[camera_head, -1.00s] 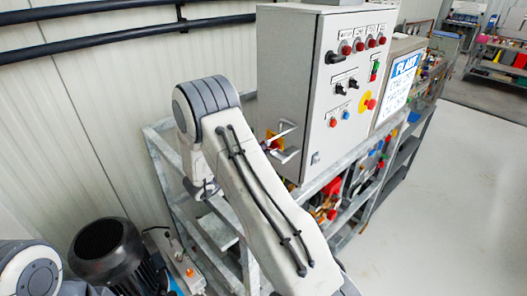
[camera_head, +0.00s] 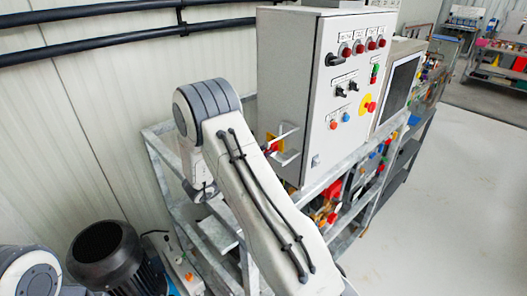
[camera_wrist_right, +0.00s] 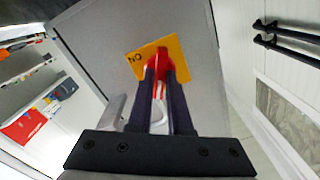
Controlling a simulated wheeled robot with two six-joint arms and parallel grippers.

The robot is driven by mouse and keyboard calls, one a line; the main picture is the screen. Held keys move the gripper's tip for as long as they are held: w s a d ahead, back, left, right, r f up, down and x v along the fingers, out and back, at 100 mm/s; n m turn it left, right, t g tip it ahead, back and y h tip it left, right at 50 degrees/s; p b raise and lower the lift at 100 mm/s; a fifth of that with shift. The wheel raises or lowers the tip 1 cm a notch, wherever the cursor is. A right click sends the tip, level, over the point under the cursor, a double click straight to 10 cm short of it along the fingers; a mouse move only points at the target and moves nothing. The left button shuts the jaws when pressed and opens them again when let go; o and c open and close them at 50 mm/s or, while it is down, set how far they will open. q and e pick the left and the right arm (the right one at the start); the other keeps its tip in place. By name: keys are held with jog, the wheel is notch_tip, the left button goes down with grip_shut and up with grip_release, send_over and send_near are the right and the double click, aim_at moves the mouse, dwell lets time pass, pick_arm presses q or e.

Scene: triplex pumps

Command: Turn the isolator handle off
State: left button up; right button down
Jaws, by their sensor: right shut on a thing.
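The isolator handle (camera_head: 274,146) is red and sits on a yellow plate on the left side face of the grey control cabinet (camera_head: 345,60). In the right wrist view the red handle (camera_wrist_right: 162,60) lies between the two dark fingers of my right gripper (camera_wrist_right: 164,78), which is shut on it. Lettering on the yellow plate (camera_wrist_right: 143,62) appears upside down and reads ON. In the head view the right gripper (camera_head: 280,147) is small and partly hidden by my right arm. The handle's exact angle is hard to tell. My left gripper is not in view.
The cabinet front carries red lamps, black switches and a red stop button (camera_head: 370,107). A dark screen (camera_head: 396,97) stands right of it. A metal frame (camera_head: 215,235) is below, with a black motor (camera_head: 105,250) at lower left. The floor (camera_head: 450,200) at right is clear.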

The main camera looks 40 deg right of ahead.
jog(key=n+p, duration=0.1)
jog(key=n, duration=0.4)
jog(key=shift+n+p, duration=0.3)
jog(key=shift+p, duration=0.05)
jog(key=shift+f, duration=0.1)
jog(key=c, duration=0.8)
grip_release()
jog(key=shift+c, duration=0.2)
jog(key=a+b, duration=0.4)
jog(key=a, duration=0.6)
jog(key=shift+s+a, duration=0.3)
jog(key=shift+s, duration=0.15)
